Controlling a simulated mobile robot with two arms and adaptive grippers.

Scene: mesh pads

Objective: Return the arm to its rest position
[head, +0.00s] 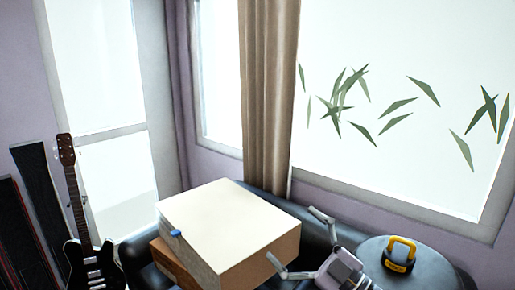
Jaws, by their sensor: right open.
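My right gripper (296,240) is in the lower middle of the head view, with its two fingers spread wide apart. Nothing shows between the fingers. It is in front of the dark couch, just right of a box with a pale top. One finger overlaps the box's right edge in the picture; I cannot tell whether they touch. My left gripper is not in view.
The box (230,225) sits at the lower middle, with a small blue item (176,233) at its edge. A yellow-handled object (399,254) stands on a round dark top (372,250) at right. A guitar (78,225) leans at left. A curtain (267,90) hangs behind.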

